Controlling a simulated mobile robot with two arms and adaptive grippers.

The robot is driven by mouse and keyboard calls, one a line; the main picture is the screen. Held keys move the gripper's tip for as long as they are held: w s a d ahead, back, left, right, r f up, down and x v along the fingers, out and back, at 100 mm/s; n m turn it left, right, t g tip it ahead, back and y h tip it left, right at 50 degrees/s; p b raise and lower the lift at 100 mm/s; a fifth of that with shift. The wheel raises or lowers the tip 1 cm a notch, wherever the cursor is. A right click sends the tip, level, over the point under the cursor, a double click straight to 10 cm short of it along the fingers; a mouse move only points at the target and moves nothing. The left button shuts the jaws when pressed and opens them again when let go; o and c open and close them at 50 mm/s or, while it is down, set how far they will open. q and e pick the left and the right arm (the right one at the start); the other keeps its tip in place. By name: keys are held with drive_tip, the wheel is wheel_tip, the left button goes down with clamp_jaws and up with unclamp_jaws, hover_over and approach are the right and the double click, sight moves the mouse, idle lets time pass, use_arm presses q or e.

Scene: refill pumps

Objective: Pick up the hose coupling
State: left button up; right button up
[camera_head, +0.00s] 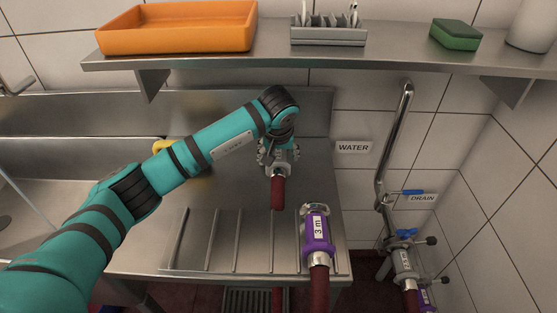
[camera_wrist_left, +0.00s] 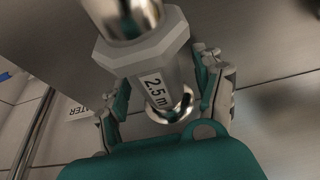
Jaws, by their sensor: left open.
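A grey coupling with a "2.5 m" label (camera_wrist_left: 150,70) shows in the left wrist view between the fingers of my left gripper (camera_wrist_left: 160,100). The fingers are open on either side of it; I cannot tell whether either one touches it. In the head view my left gripper (camera_head: 277,157) is over the rack, with a dark red hose (camera_head: 278,194) below it, and mostly hides the grey coupling. A purple coupling labelled "3 m" (camera_head: 317,232) stands on another red hose to its right. My right gripper is not in view.
A steel shelf (camera_head: 400,62) above carries an orange tray (camera_head: 178,27), a grey holder (camera_head: 328,35) and a green sponge (camera_head: 456,34). A pipe with blue-handled valves (camera_head: 384,170) runs down the tiled wall at right, near WATER and DRAIN signs.

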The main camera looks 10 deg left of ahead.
use_arm(q)
drive_tip(key=shift+r, duration=0.15)
drive_tip(key=shift+c, duration=0.2)
clamp_jaws()
drive_tip(key=shift+r+p, duration=0.3)
drive_tip(key=shift+r, duration=0.15)
wheel_tip(320, 180, up, 4)
drive_tip(key=shift+f+p, duration=0.25)
drive_tip(key=shift+p, duration=0.7)
drive_tip(key=s+a, duration=0.6)
drive_tip(key=a, duration=0.1)
drive_tip(key=s+a, duration=0.3)
drive_tip(key=a, duration=0.1)
drive_tip(key=shift+s+a+r, duration=0.2)
drive_tip(key=shift+s, duration=0.2)
drive_tip(key=shift+s+a+r, duration=0.1)
drive_tip(key=shift+s+a, duration=0.25)
